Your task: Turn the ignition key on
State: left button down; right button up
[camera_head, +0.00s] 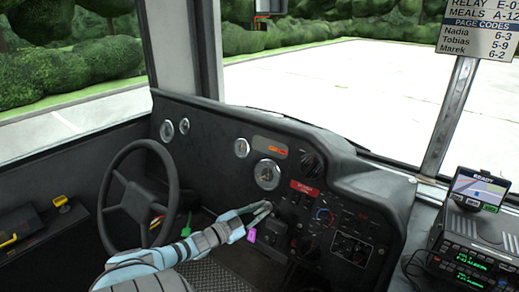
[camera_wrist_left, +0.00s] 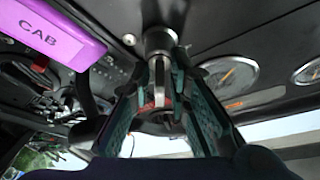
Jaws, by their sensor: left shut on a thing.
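My left gripper (camera_head: 262,211) reaches from the left to the dashboard, to the right of the steering wheel. In the left wrist view its two green-padded fingers (camera_wrist_left: 160,95) close around the grey metal ignition key (camera_wrist_left: 159,82), below a round silver lock barrel (camera_wrist_left: 159,40) in the dark panel. The fingers hide part of the key, and its exact angle is hard to tell. A purple tag (camera_head: 251,235) hangs just below the fingers; in the left wrist view it reads CAB (camera_wrist_left: 52,30). My right gripper is not in view.
The steering wheel (camera_head: 140,198) stands left of my left arm. Gauges (camera_head: 267,174), a red label (camera_head: 304,187) and knobs (camera_head: 323,216) crowd the dashboard around the gripper. A radio unit (camera_head: 465,250) and a small screen (camera_head: 479,190) stand at the right.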

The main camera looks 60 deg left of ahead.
pick_arm(q)
jog(key=shift+f, duration=0.1)
jog(key=c, duration=1.8)
grip_release()
jog(key=shift+s, duration=0.1)
jog(key=shift+s, duration=0.1)
jog(key=s, duration=0.8)
jog(key=s+d, duration=0.1)
jog(key=s, duration=0.2)
jog(key=shift+s, duration=0.4)
